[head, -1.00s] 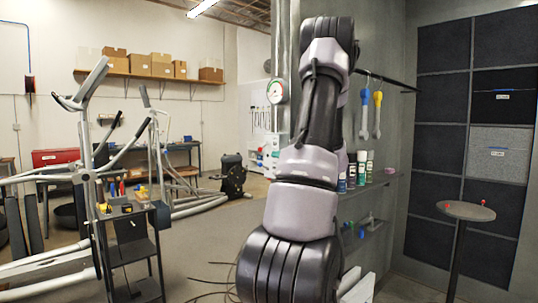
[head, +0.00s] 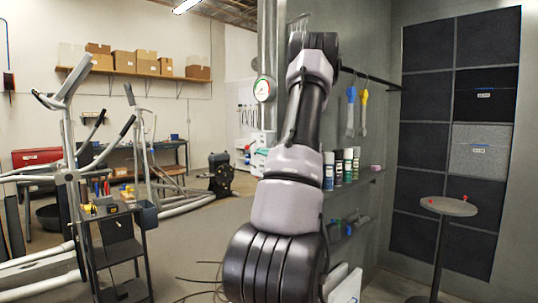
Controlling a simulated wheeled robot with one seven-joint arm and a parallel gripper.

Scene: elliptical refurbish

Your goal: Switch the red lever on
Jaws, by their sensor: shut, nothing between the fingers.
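Two small red pieces show on the round grey table at the right in the head view: one at its left edge (head: 430,201) and one at its back right (head: 466,198). They are too small to tell whether either is the red lever, or whether it is on or off. My arm rises through the middle of the view and bends at the top. My gripper cannot be made out; the arm's far end is hidden behind its nearer links.
The round table (head: 449,208) stands on one post before dark wall panels (head: 423,147). A shelf with spray cans (head: 347,166) and hanging tools (head: 350,110) is right of my arm. A tool cart (head: 118,250) and exercise machine (head: 68,150) stand left. Open floor lies between.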

